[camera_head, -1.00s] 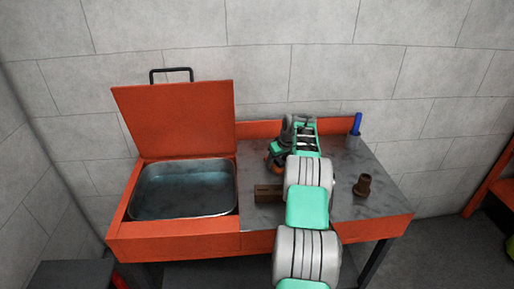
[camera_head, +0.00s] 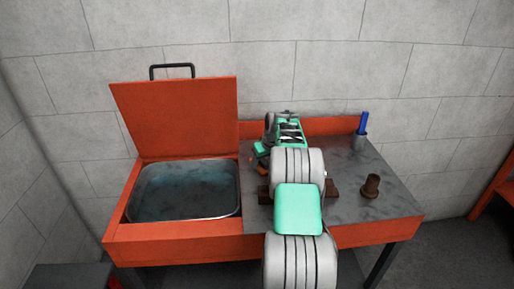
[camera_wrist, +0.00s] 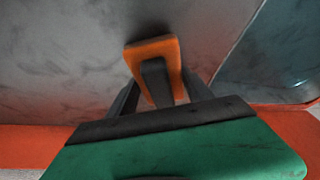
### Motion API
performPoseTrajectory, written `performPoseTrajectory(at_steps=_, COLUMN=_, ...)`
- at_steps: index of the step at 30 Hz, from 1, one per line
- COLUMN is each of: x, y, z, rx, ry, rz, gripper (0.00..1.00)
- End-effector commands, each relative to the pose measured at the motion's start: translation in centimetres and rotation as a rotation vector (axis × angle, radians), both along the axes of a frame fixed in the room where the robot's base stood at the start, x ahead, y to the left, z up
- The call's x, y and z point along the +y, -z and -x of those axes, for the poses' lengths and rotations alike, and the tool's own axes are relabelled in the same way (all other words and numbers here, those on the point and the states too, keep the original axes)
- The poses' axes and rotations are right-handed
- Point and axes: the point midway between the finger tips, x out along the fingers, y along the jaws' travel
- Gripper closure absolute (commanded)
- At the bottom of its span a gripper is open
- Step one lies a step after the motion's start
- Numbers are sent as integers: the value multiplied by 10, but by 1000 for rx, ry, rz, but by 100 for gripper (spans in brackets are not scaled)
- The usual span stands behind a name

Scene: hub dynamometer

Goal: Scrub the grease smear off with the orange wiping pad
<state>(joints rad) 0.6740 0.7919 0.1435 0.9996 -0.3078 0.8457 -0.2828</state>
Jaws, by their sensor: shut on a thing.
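My gripper (camera_wrist: 157,80) is shut on the orange wiping pad (camera_wrist: 150,48), which shows beyond the fingers in the wrist view. The pad is over or on the grey metal bench top (camera_wrist: 60,70); I cannot tell whether it touches. In the head view my gripper (camera_head: 261,157) is over the left part of the bench top, near the basin, with a bit of the orange pad (camera_head: 262,170) below it. Dark smudges mark the bench top, but I cannot tell which of them is the grease smear. My arm hides the middle of the bench.
A water-filled basin (camera_head: 185,213) with a raised orange lid (camera_head: 175,115) stands at the left. A brown block (camera_head: 264,193) is partly behind my arm. A brown flanged part (camera_head: 370,186) and a cup with a blue-handled tool (camera_head: 362,130) stand at the right, with clear bench between.

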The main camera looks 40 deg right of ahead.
Motion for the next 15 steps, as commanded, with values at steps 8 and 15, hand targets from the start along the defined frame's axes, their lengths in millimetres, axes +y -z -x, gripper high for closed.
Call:
performPoseTrajectory(at_steps=8, x=12, y=-16, z=-2, rx=-4, ry=3, rz=3, gripper=79)
performPoseTrajectory(at_steps=15, x=11, y=-41, z=-1, rx=-2, ry=4, rz=2, gripper=79)
